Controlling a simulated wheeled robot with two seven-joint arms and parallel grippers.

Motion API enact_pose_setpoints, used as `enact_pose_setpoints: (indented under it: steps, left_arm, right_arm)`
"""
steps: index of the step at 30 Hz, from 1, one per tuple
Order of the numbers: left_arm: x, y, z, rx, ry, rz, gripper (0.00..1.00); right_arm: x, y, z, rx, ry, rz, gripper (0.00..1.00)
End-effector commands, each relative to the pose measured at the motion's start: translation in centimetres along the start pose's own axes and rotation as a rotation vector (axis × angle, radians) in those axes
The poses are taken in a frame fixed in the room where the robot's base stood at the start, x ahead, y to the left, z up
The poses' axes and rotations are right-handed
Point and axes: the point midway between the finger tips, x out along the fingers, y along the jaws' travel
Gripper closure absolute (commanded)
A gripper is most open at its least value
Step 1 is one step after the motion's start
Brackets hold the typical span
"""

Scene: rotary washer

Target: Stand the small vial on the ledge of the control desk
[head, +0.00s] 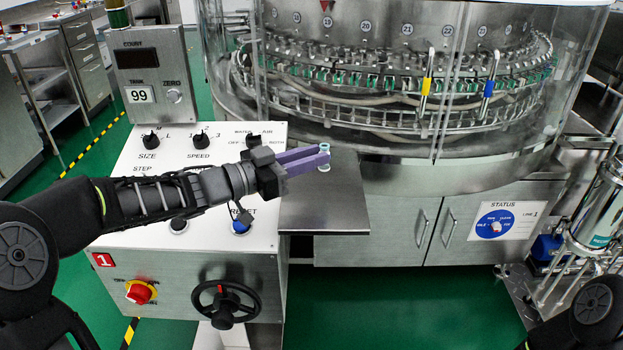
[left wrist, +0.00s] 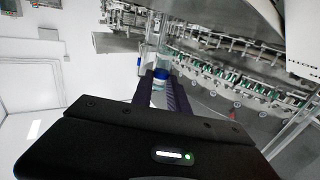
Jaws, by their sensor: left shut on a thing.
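The small vial (head: 324,158) is clear with a pale green-white top. My left gripper (head: 320,157) is shut on it, its purple fingers reaching right over the ledge. The vial looks upright; whether its base touches the ledge is unclear. In the left wrist view the vial (left wrist: 160,76), with a blue part, shows between the finger ends (left wrist: 160,85). The ledge (head: 330,212) is a flat metal plate on the right side of the control desk (head: 130,220). My right gripper is not in view; only a piece of the arm shows at bottom right.
The glass-walled rotary washer (head: 400,90) stands just behind the ledge. The desk has knobs, a red button (head: 139,292) and a black handwheel (head: 226,304). A count display (head: 139,59) stands at the desk's back left. The ledge's front part is bare.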

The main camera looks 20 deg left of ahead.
Motion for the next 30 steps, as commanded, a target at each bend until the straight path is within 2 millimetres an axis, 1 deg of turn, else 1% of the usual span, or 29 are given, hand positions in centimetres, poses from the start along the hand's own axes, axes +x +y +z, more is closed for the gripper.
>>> enact_pose_setpoints:
  steps: [2,4,9,12,14,22,26,27,30]
  left_arm:
    - [0.0,0.0,0.1,0.000,0.000,0.000,1.00]
    - [0.0,0.0,0.8,-0.002,-0.001,0.000,1.00]
    - [0.0,0.0,3.6,-0.003,-0.003,0.000,1.00]
    - [0.1,0.0,4.8,-0.002,-0.001,0.000,1.00]
    - [0.1,0.0,5.1,-0.002,0.000,0.000,1.00]
    - [0.1,0.0,5.0,0.000,0.000,0.000,1.00]
    - [0.1,0.0,5.4,-0.001,0.000,0.000,1.00]
    - [0.1,0.0,5.4,0.000,0.000,0.000,0.79]
    - [0.1,0.0,5.3,0.000,0.000,0.000,0.70]
  right_arm:
    - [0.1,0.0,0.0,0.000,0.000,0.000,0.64]
    - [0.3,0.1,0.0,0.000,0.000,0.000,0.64]
    - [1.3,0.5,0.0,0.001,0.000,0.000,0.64]
    - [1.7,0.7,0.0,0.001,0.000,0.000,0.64]
    - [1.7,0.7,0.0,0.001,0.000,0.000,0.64]
    - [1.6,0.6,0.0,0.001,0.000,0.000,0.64]
    - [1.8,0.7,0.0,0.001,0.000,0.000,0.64]
    - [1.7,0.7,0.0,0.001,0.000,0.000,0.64]
    - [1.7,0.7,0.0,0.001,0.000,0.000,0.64]
